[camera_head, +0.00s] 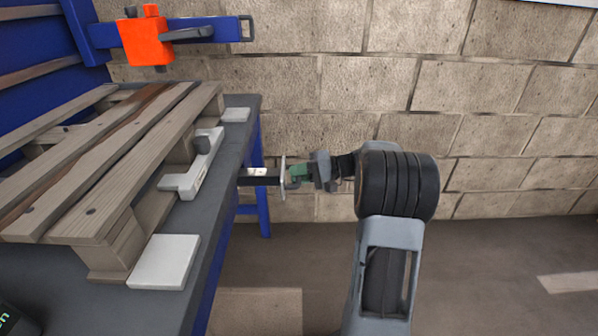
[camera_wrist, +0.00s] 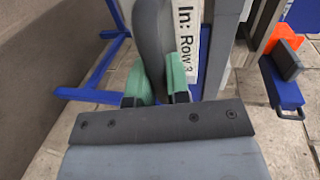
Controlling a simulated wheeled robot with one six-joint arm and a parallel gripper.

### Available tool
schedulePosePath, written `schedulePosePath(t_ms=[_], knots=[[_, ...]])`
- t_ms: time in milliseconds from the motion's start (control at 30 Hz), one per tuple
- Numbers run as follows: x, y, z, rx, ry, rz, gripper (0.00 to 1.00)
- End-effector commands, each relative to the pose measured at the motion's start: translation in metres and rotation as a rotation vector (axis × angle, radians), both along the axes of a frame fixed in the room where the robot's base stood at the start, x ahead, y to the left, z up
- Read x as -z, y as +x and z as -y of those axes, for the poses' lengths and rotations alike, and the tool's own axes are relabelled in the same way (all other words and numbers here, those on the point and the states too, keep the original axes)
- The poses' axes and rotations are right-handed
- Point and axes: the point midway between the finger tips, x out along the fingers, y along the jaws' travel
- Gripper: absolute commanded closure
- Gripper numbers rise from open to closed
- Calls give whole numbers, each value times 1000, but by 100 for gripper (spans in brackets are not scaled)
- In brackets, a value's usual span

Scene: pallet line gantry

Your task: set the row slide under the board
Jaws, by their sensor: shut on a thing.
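My gripper (camera_head: 298,176) is at the middle of the head view, off the table's right edge. Its green fingertips (camera_wrist: 160,84) are shut on a dark grey handle (camera_wrist: 154,35) in the wrist view. I take this held piece to be the row slide; a white plate lettered "In: Row 3" (camera_wrist: 188,42) shows just beyond the handle. In the head view the plate (camera_head: 283,180) is seen nearly edge-on, with a dark bar (camera_head: 257,177) reaching left toward the table. The wooden boards (camera_head: 115,155) of a pallet lie on the table, left of my gripper.
A white L-shaped block (camera_head: 180,184) with a grey knob sits beside the pallet on the dark table (camera_head: 215,225). White pads (camera_head: 164,262) lie near the pallet's corners. An orange clamp (camera_head: 146,41) rides a blue beam behind. The floor to the right is clear before the block wall.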

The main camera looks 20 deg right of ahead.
Motion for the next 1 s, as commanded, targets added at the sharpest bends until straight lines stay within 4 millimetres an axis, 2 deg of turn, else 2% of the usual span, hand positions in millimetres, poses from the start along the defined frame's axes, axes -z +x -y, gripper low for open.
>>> schedulePosePath(t_ms=[233,267,500,800,1000], knots=[[0,0,-1,-4,0,0,100],[0,0,0,-4,0,0,82],[0,-1,2,1,0,0,59],[-1,-2,5,2,0,0,59],[-9,-13,29,5,0,0,59]])
